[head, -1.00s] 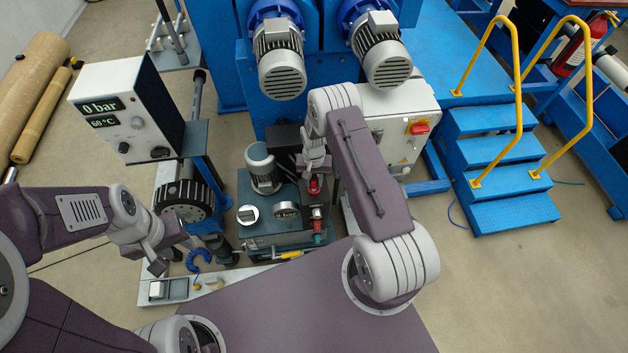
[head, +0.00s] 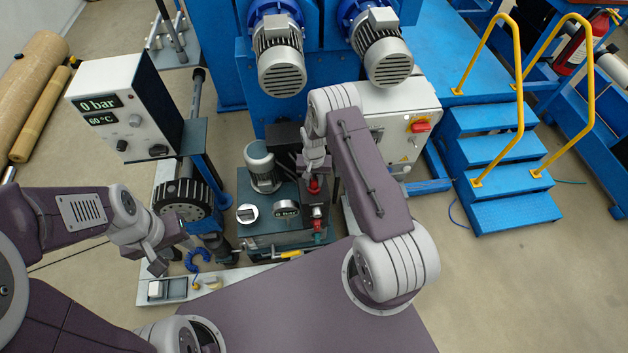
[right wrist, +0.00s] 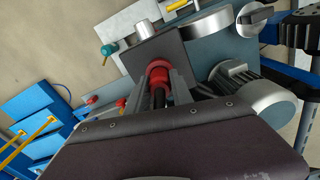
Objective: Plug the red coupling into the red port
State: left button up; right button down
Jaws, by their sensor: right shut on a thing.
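The red coupling (right wrist: 158,72) is between the fingers of my right gripper (right wrist: 160,88) in the right wrist view, with a black hose behind it. It points toward a dark plate (right wrist: 155,45). I cannot tell whether it touches the plate or sits in a port there. In the head view the red coupling (head: 314,187) is just below my right gripper (head: 314,172), over the hydraulic unit. Another red fitting (head: 318,226) is on the unit's front, above a teal one (head: 318,239); which red part is the port is unclear. My left gripper (head: 172,256) is open and empty.
A gauge (head: 286,211) and a small motor (head: 262,168) stand left of the coupling. The display box (head: 125,110) reads 0 bar and 60 °C. A blue coiled hose (head: 197,261) lies near my left gripper. Blue steps (head: 505,170) stand at the right.

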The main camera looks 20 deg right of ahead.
jog(key=shift+f+b, duration=0.4)
jog(key=shift+f, duration=0.15)
jog(key=c, duration=1.4)
grip_release()
jog(key=shift+o, duration=0.2)
jog(key=o, duration=0.6)
jog(key=shift+c, duration=0.2)
notch_tip(320, 180, up, 9)
jog(key=shift+r, duration=0.1)
